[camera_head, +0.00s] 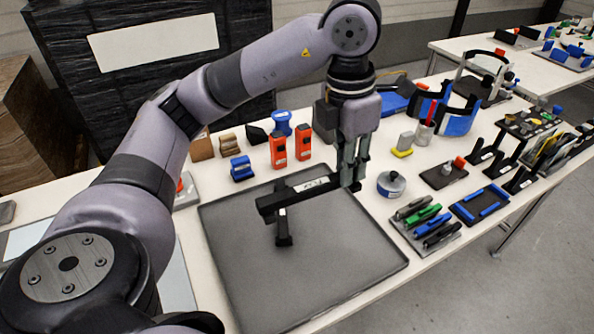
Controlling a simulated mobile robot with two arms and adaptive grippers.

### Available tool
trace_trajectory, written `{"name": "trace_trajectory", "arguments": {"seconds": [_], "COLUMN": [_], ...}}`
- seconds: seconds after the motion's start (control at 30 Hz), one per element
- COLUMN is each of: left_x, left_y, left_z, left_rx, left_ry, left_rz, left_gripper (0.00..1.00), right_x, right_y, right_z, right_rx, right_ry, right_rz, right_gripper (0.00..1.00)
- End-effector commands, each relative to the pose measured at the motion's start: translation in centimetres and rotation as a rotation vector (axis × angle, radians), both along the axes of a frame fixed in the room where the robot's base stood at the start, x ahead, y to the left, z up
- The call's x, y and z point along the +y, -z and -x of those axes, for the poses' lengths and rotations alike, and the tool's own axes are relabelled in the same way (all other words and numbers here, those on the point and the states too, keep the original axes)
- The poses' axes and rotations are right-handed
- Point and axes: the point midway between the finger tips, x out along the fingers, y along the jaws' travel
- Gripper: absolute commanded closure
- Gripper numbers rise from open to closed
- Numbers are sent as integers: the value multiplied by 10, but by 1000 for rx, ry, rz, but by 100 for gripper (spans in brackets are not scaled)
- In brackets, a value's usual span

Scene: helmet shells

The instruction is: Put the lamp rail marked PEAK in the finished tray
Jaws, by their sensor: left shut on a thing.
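My left gripper (352,178) is shut on one end of a black lamp rail (300,198) and points down. The rail is a long bar reaching to the left, with a white label on its side; the lettering is too small to read surely. The rail shows over a large dark grey tray (330,275) with a low rim; I see no name on this tray. A black upright piece (283,228) shows below the bar inside the tray; I cannot tell if it belongs to the rail or is separate. My right gripper is not in view.
Orange devices (278,150), a blue block (241,168) and a blue stand (282,122) are behind the tray. A round tin (391,184) and a holder of coloured tools (426,222) stand to its right. The tray's front part is clear.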

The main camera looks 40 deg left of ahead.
Motion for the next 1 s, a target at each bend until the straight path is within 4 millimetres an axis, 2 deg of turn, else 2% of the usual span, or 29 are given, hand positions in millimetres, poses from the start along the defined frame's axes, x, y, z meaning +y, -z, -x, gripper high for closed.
{"name": "trace_trajectory", "arguments": {"seconds": [0.07, 0.17, 0.6, 0.7, 0.9, 1.0], "left_x": [1, 1, 1, 1, 1, 1], "left_y": [4, 22, 133, 147, 161, 174], "left_z": [0, 1, 1, 1, 0, 1], "left_rx": [2, 5, 5, 2, 0, 4], "left_ry": [-31, -42, -39, -38, -38, -37], "left_rz": [2, 1, 0, 0, 2, 0], "left_gripper": [100, 100, 100, 100, 100, 100], "right_x": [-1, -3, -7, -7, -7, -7], "right_y": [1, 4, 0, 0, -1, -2], "right_z": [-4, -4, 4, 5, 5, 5], "right_rx": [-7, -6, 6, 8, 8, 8], "right_ry": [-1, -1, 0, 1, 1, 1], "right_rz": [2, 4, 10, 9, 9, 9], "right_gripper": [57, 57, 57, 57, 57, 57]}}
